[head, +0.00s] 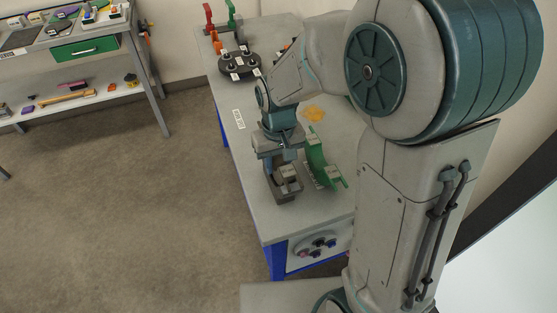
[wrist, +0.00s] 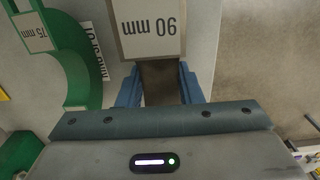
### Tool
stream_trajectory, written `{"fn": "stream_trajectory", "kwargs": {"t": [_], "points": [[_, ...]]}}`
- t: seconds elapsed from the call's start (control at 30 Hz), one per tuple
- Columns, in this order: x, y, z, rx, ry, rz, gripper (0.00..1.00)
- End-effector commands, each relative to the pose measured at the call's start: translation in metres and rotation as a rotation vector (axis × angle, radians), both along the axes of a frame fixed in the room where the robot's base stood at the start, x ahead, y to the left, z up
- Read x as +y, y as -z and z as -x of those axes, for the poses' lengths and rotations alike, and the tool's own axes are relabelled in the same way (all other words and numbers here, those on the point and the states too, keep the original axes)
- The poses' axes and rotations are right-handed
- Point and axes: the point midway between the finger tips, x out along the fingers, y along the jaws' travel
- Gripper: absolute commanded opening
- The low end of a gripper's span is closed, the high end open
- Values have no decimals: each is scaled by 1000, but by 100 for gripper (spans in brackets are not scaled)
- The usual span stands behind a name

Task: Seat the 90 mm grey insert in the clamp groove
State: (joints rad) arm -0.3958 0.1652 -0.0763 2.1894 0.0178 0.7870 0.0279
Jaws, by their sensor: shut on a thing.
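The 90 mm grey insert (wrist: 152,80) is between the blue fingers of my gripper (wrist: 158,88) in the wrist view; its pale "90 mm" label faces the camera. In the head view the grey insert (head: 284,196) shows below my gripper (head: 279,165), over the near part of the cart top. My gripper is shut on it. I cannot tell whether the insert touches the cart top. The clamp groove is not clearly visible; my arm covers part of the cart behind the gripper.
A green curved insert (head: 318,160) stands close to the right of my gripper; in the wrist view its label reads 75 mm. A black round piece (head: 239,64) and upright red (head: 209,17) and green levers are at the cart's far end. An orange piece (head: 313,113) lies behind.

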Motion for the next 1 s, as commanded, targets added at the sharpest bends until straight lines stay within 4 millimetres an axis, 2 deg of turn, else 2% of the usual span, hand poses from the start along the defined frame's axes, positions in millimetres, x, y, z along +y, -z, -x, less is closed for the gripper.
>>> {"fn": "stream_trajectory", "kwargs": {"t": [0.43,0.47,0.5,0.53,0.83,1.0], "points": [[0,12,0,-1,0,0,0],[0,10,0,-1,0,0,41],[0,10,0,-1,0,0,52],[0,10,0,-1,0,0,58],[0,10,0,1,0,0,58],[0,-9,-1,-4,0,-1,58]]}}
